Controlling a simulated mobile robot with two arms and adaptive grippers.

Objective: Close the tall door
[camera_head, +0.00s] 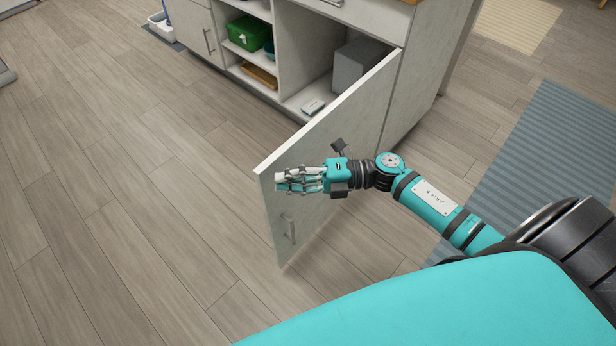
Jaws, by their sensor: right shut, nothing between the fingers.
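The tall door (345,122) of the pale cabinet stands wide open, swung out into the room, with its handle (289,229) low near the free edge. The cabinet (291,58) shows its open inside behind the door. My right gripper (278,182) is shut and empty, in front of the door's near face close to its free edge. Whether the fingers touch the door I cannot tell. My left gripper is not in view.
A grey box (356,65) and a small white item (313,106) sit inside the cabinet. Open shelves hold a green bin (246,33). A blue-grey striped rug (545,150) lies at right. The wooden floor at left is clear.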

